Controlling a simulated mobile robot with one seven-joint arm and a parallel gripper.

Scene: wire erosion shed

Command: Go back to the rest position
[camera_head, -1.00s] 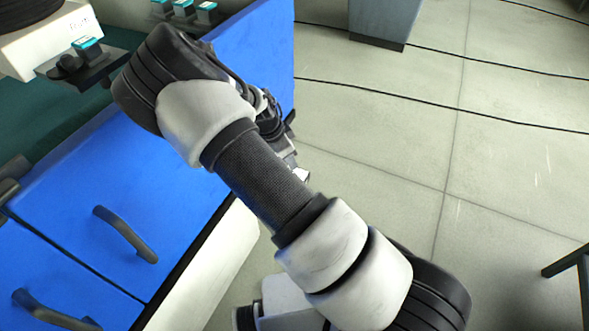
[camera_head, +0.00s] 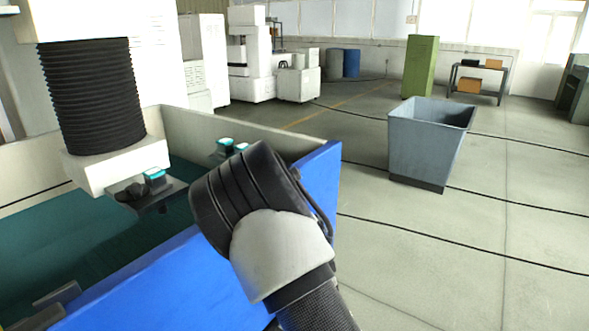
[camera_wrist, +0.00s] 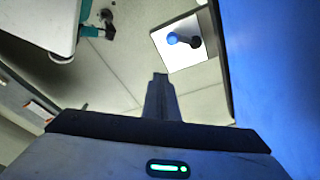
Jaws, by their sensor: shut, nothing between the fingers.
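My gripper shows in the wrist view, its narrow fingers (camera_wrist: 160,78) together with nothing between them. It hangs over pale floor, beside a blue surface (camera_wrist: 275,70) on the right. In the head view, my bent arm fills the lower middle and hides the gripper. The arm is beside and partly in front of the blue-fronted machine tank (camera_head: 160,285).
The tank has pale walls and a teal inside; a machine head with black bellows (camera_head: 92,95) hangs over it. A grey bin (camera_head: 428,145) stands on open floor at the right, with black cables across the floor. A green cabinet (camera_head: 420,75) stands farther back.

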